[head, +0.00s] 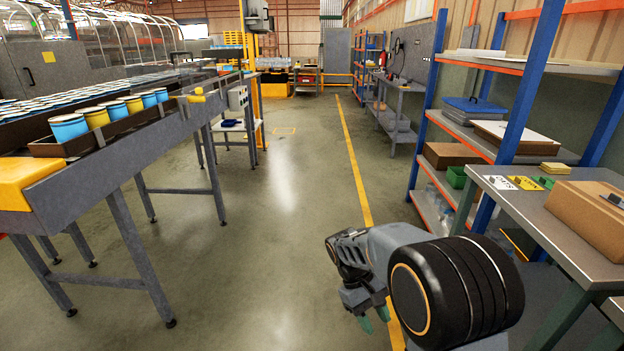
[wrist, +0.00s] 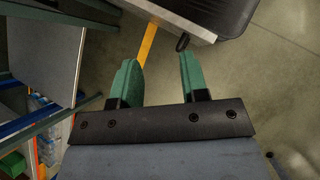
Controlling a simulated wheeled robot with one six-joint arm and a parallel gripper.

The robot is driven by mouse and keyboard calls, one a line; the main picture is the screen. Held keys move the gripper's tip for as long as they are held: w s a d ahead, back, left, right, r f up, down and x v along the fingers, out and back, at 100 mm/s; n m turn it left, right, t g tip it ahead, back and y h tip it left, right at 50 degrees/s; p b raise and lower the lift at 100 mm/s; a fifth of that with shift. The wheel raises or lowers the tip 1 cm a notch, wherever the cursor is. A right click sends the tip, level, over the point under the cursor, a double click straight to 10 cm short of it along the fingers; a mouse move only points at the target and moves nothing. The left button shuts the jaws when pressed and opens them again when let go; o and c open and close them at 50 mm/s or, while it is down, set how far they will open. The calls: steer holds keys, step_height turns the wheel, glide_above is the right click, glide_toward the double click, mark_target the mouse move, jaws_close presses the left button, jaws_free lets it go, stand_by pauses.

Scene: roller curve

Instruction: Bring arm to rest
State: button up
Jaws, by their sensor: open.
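My gripper (head: 376,318) shows low in the head view, right of centre, at the end of my folded arm. It points down over the floor beside the yellow line. In the wrist view, its two green fingers (wrist: 158,80) stand apart with nothing between them. The gripper touches nothing that I can see.
A conveyor (head: 105,142) with blue and yellow cups (head: 97,117) runs along the left. A workbench (head: 520,208) with a cardboard box (head: 590,216) stands at the right, near my arm. Blue-and-orange shelving (head: 520,110) stands behind it. The middle aisle floor (head: 270,220) is clear.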

steer(key=s+d+r+m+t+y+p, duration=0.1)
steer(key=s+r+t+p, duration=0.3)
steer(key=r, duration=0.6)
steer(key=s+d+r+m+t+y+p, duration=0.1)
steer(key=s+r+m+t+y+p, duration=0.2)
steer(key=r+p, duration=0.4)
step_height(320, 180, up, 4)
steer(key=s+m+t, duration=0.1)
steer(key=t, duration=0.1)
steer(key=shift+d+t+y, duration=0.15)
steer(key=shift+t+y, duration=0.15)
steer(key=shift+s, duration=0.1)
